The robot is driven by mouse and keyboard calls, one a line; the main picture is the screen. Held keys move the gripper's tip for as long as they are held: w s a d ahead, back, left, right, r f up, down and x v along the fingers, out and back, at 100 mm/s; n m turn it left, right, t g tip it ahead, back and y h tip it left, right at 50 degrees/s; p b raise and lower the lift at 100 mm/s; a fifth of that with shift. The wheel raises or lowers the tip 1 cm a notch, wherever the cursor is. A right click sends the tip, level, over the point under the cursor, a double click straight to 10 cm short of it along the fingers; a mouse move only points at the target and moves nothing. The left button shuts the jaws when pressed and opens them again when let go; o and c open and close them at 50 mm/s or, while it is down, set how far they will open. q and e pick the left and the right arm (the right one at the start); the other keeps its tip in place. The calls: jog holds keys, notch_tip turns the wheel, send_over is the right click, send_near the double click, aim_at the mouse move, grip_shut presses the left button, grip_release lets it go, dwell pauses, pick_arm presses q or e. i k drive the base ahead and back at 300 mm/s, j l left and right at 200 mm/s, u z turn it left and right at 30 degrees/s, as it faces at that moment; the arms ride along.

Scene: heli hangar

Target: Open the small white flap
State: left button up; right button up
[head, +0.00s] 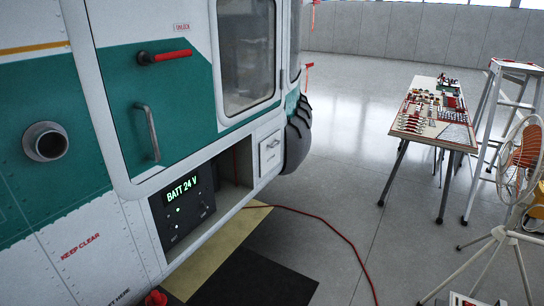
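A small white flap (270,152) with a small grey handle sits low on the side of the white and green helicopter (75,95), just in front of the dark wheel. It looks closed, flush with the body. To its left is an open compartment with a dark panel (184,204) that reads "BATT 24 V" in green. Neither of my grippers is in view.
Above are a door with a red handle (165,57) and a grey grab bar (147,132). A red cable (335,232) runs across the floor from the compartment. A tool table (436,112), a stepladder (497,88) and a fan (522,160) stand right. Floor between is mostly clear.

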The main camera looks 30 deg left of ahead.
aim_at(274, 154)
jog(key=u, duration=0.65)
jog(key=i+u, duration=0.2)
jog(key=u, duration=0.25)
jog(key=i+l+u, duration=0.15)
jog(key=u, duration=0.35)
jog(key=i+l+u, duration=0.1)
jog(key=l+u, duration=0.15)
jog(key=u, duration=0.2)
jog(key=i+l+u, duration=0.2)
jog(key=l+u, duration=0.2)
jog(key=l, duration=0.25)
jog(key=i+l+u, duration=0.2)
jog(key=l, duration=0.15)
jog(key=l+u, duration=0.1)
jog(key=l, duration=0.45)
jog(key=i+l+u, duration=0.1)
jog(key=l, duration=0.45)
